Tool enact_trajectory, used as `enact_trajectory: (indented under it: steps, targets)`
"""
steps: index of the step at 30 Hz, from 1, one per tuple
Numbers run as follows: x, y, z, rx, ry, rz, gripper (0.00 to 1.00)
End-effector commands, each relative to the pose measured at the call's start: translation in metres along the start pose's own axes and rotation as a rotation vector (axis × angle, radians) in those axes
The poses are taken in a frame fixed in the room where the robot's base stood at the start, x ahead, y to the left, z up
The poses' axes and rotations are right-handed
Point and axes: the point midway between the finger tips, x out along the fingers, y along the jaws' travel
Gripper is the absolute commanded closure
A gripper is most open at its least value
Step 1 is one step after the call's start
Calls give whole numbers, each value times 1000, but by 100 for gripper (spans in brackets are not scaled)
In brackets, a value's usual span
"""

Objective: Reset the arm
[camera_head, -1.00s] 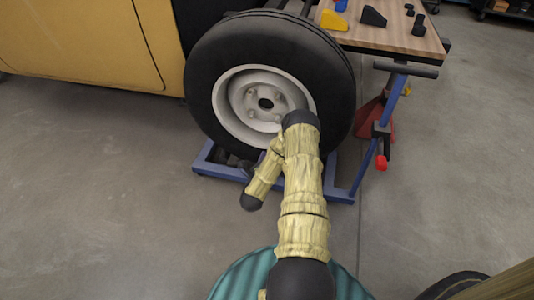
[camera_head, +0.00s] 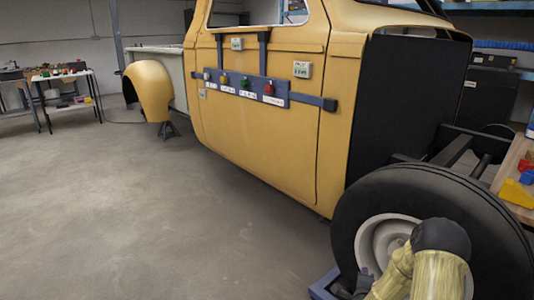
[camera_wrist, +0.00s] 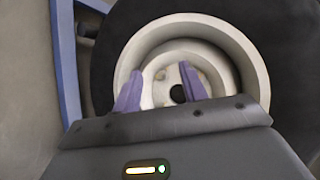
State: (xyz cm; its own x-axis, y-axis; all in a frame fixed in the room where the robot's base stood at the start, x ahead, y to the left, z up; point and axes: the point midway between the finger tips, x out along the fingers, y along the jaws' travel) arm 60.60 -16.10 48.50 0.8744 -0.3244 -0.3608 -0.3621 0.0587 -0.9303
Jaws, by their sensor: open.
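My arm shows at the bottom right of the head view, in front of the wheel (camera_head: 437,205); its gripper end is hidden there. In the wrist view my gripper (camera_wrist: 160,85) is open, with two purple fingers apart and nothing between them. It faces the pale wheel rim (camera_wrist: 255,75) and its dark centre hole. The dark tyre (camera_wrist: 285,50) surrounds the rim. I cannot tell how far the fingertips are from the rim.
A yellow vehicle cab (camera_head: 265,140) stands behind the wheel, with a blue button panel (camera_head: 245,88) on its door. A wooden worktop (camera_head: 510,180) is at the right edge. A blue frame (camera_head: 325,285) lies under the wheel. The floor at left is clear, with a table (camera_head: 65,95) far back.

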Motion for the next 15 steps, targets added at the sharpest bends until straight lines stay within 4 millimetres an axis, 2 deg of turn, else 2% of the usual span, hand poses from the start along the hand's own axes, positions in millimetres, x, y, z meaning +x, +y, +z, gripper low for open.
enact_trajectory:
  steps: [1,6,11,15]
  targets:
    - [-9,-15,11,-80,-40,27,57]
    - [-42,-38,42,-366,-172,145,57]
    - [-85,-55,62,-630,-297,241,57]
    - [-129,-67,72,-855,-409,317,57]
